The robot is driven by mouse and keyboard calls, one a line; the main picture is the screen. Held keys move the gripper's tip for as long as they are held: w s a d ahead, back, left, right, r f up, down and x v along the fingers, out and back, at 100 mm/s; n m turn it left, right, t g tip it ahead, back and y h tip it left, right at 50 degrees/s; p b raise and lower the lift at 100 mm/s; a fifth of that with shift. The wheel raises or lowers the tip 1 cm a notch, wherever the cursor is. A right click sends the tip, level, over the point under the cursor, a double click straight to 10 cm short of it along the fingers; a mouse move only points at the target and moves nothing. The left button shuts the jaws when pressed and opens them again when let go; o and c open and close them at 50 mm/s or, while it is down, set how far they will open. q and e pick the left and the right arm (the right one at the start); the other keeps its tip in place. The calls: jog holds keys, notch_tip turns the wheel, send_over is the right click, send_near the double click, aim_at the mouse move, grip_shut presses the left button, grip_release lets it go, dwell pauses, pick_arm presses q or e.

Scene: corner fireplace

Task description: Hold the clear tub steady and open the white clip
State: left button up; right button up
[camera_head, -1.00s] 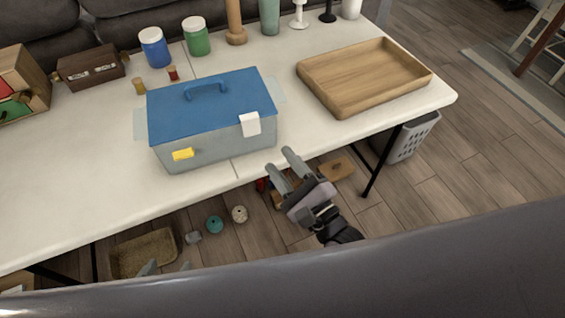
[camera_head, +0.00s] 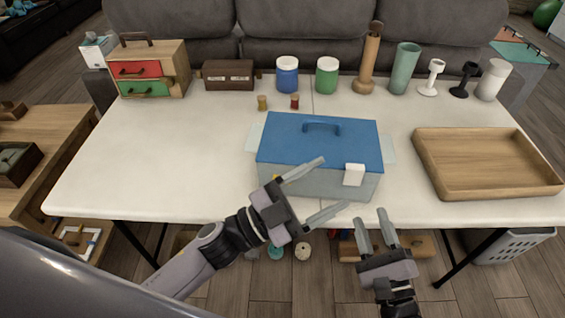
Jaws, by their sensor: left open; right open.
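The clear tub (camera_head: 312,184) stands on the white table near its front edge, with a blue handled lid (camera_head: 330,146) on top. The white clip (camera_head: 354,175) is on the right part of its front side and lies over the lid's edge. A yellow clip (camera_head: 276,178) at the front left is mostly hidden behind my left gripper. My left gripper (camera_head: 331,185) is open in front of the tub, its fingers pointing right and just left of the white clip; I cannot tell whether it touches. My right gripper (camera_head: 372,218) is open and empty, below and in front of the white clip.
A wooden tray (camera_head: 490,185) lies to the right. Blue (camera_head: 287,78) and green (camera_head: 326,78) jars and two small spools stand behind the tub. A drawer box (camera_head: 150,72) and a brown box (camera_head: 229,76) are at the back left. The table's left part is clear.

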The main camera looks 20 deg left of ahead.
pick_arm(q)
jog(key=s+d+r+m+g+h, duration=0.2)
jog(key=s+d+m+g+h, duration=0.3)
jog(key=m+g, duration=0.6)
jog(key=m+g+y, duration=0.3)
jog(key=m+y, duration=0.3)
jog(key=y, duration=1.6)
send_near(282, 187)
jog(key=s+r, duration=0.1)
jog(key=s+d, duration=0.1)
jog(key=s+r, duration=0.1)
jog(key=shift+s+d+r, duration=0.3)
jog(key=shift+d, duration=0.1)
jog(key=shift+s+a+f, duration=0.2)
jog(key=shift+f, duration=3.6)
